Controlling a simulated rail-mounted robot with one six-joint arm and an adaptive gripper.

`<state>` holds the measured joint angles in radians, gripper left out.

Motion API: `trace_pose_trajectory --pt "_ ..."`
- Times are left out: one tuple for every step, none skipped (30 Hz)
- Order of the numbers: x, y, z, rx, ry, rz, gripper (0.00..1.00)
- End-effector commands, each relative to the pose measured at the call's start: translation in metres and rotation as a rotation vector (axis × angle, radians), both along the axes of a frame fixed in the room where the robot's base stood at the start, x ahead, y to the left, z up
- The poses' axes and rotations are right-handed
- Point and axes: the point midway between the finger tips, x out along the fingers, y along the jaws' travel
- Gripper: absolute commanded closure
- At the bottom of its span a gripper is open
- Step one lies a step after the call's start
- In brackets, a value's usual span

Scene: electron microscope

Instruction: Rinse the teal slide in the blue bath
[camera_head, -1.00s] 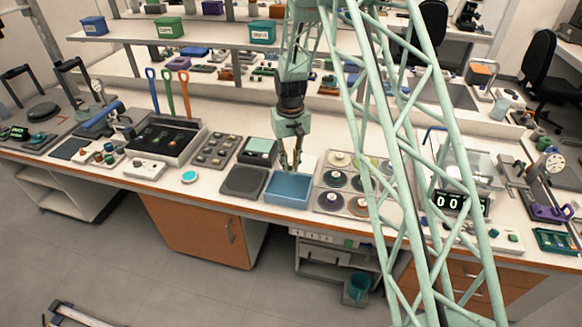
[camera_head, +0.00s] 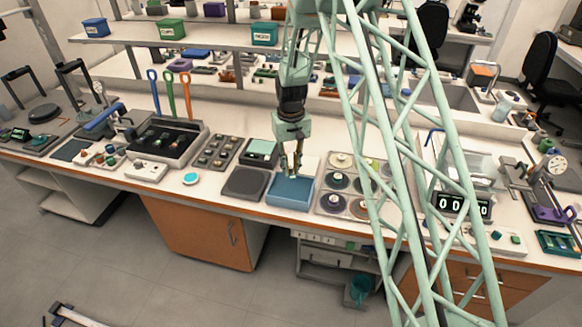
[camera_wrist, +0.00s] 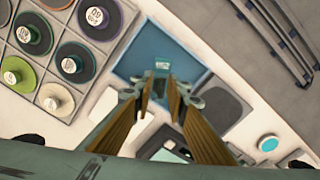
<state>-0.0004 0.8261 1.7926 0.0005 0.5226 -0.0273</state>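The blue bath (camera_head: 290,192) is an open, shallow blue tray near the bench's front edge. In the wrist view the bath (camera_wrist: 140,62) fills the area beyond my fingertips. My gripper (camera_head: 292,172) points down over the bath, its tips close to the bath's back part. In the wrist view a small teal slide (camera_wrist: 162,66) shows at the tips of my gripper (camera_wrist: 161,84), between the two fingers, which look closed on it. The slide cannot be made out in the head view. Whether it touches the liquid is not clear.
A dark grey square pad (camera_head: 246,184) lies left of the bath. A tray of round pots (camera_head: 333,200) stands close on its right. A pale-green-topped box (camera_head: 262,150) is behind left. A timer (camera_head: 462,206) stands further right. A teal disc (camera_head: 191,178) lies left.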

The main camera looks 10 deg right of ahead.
Motion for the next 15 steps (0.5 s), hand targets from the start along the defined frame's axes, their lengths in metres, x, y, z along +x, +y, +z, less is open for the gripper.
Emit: trace_pose_trajectory --pt "0.000 0.000 -0.005 0.000 0.001 0.000 0.90" --pt "0.000 0.000 -0.007 0.000 0.001 0.000 0.90" --pt "0.000 0.000 -0.011 0.000 0.001 0.000 0.90" --pt "-0.001 0.000 -0.013 0.000 0.002 0.000 0.90" --pt "-0.001 0.000 -0.016 0.000 0.002 0.000 0.90" --pt "-0.001 0.000 -0.019 0.000 0.002 0.000 0.90" --pt "-0.001 0.000 -0.022 0.000 0.002 0.000 0.90" --pt "0.000 0.000 -0.025 0.000 0.001 0.000 0.90" --pt "0.000 0.000 -0.028 0.000 0.001 0.000 0.90" --pt "0.000 0.000 -0.031 0.000 0.001 0.000 0.90" --pt "0.000 0.000 -0.033 0.000 0.001 0.000 0.90" --pt "0.000 0.000 -0.036 0.000 0.001 0.000 0.90" --pt "0.000 0.000 -0.039 0.000 0.001 0.000 0.90" --pt "0.000 0.000 -0.041 0.000 0.001 0.000 0.90" --pt "0.000 0.000 -0.044 0.000 0.001 0.000 0.90"
